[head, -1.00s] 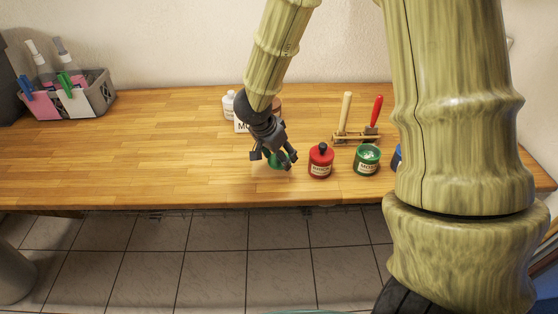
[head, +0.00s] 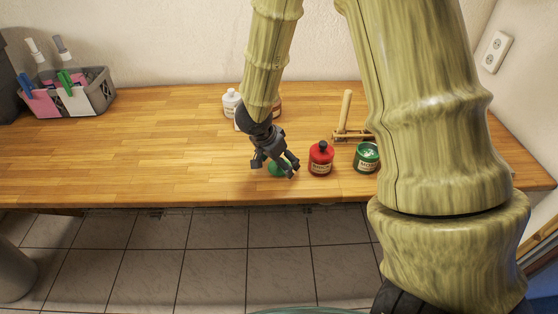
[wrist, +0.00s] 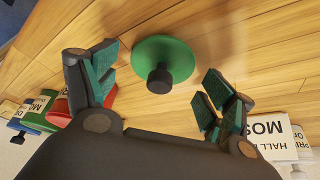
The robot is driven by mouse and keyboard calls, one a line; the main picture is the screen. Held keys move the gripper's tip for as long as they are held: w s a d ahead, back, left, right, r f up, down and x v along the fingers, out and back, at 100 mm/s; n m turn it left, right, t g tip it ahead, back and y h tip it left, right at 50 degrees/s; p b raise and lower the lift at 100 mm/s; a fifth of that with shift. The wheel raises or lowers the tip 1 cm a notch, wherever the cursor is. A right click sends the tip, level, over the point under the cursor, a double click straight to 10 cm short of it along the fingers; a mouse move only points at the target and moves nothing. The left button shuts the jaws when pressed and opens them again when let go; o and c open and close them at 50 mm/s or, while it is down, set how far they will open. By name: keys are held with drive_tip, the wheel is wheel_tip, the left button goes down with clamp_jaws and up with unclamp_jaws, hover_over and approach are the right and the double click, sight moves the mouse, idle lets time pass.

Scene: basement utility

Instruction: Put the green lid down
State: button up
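The green lid (head: 276,170) is a round disc that appears to lie flat on the wooden worktop, left of the red jar. In the wrist view the lid (wrist: 164,58) has its black knob towards me. My gripper (head: 284,168) is just above the lid. Its fingers are spread on either side of the knob, and a gap shows between them and the lid. The open green jar (head: 367,157) stands right of the red jar, with no lid on it. My gripper partly hides the lid in the head view.
The red jar (head: 321,159) with a black knob stands close to the right of my gripper. A white bottle (head: 231,102) and a labelled box (wrist: 268,132) stand behind it. A wooden rack (head: 349,134) is at the back. The worktop (head: 150,150) to the left is clear up to the grey caddy (head: 93,97).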

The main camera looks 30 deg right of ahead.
drive_tip(key=v, duration=1.2)
drive_tip(key=shift+r, duration=0.1)
idle(0.5)
